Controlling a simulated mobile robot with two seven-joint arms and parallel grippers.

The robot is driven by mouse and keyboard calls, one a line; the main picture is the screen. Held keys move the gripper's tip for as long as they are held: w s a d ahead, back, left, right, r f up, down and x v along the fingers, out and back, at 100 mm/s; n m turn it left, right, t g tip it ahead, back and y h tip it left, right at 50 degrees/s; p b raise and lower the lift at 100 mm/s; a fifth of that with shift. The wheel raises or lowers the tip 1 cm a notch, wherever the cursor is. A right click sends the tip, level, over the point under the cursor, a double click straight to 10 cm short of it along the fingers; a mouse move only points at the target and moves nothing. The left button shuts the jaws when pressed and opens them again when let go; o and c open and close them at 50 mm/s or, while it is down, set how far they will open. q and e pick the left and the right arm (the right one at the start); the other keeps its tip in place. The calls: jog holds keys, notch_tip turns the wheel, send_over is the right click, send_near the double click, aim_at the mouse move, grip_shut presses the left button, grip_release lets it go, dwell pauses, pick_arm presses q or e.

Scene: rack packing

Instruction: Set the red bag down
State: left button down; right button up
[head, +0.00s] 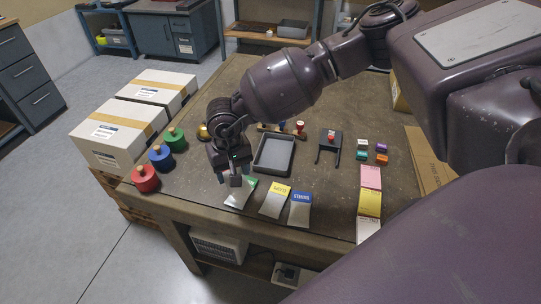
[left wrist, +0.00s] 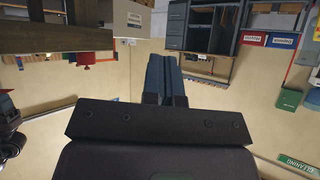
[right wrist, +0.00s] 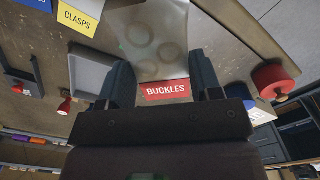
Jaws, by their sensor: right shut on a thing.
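The red bag, with a red BUCKLES header (right wrist: 166,90) and a clear pouch of round shapes, is between the fingers of my right gripper (right wrist: 164,80). In the head view this gripper (head: 235,174) points down over the near left table edge; a small grey piece of the bag (head: 236,181) shows below it, its red header hidden. A green-header bag (head: 241,193) lies just below or beside it; I cannot tell the gap. A yellow CLASPS bag (head: 275,201) and a blue bag (head: 300,209) lie to its right. My left gripper (left wrist: 166,72) is shut and empty, out of the head view.
A grey tray (head: 274,153) lies behind the bags. Red (head: 145,179), blue (head: 161,157) and green (head: 175,139) knobbed cylinders stand along the left edge. A black forked stand (head: 329,142), small coloured blocks (head: 362,144) and pink and yellow cards (head: 370,177) are right.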

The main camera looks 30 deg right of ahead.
jog(key=w, duration=0.1)
jog(key=w+r+m, duration=0.1)
jog(key=w+d, duration=0.1)
jog(key=shift+w+d+r+b, duration=0.1)
jog(key=shift+w+r+b, duration=0.05)
jog(key=shift+r+b, duration=0.2)
jog(key=w+d+r+m+b, duration=0.1)
jog(key=w+d+r+m, duration=0.1)
jog(key=w+d+r, duration=0.15)
notch_tip(320, 180, up, 5)
jog(key=m+b, duration=0.2)
jog(key=m, duration=0.3)
send_over(275, 155)
notch_tip(275, 155, down, 15)
jog(key=shift+a+r+b, duration=0.1)
jog(key=shift+r+b, duration=0.1)
jog(key=shift+b, duration=0.15)
jog(key=shift+f, duration=0.7)
notch_tip(275, 155, down, 4)
jog(key=shift+f+b, duration=0.1)
jog(key=shift+b, duration=0.2)
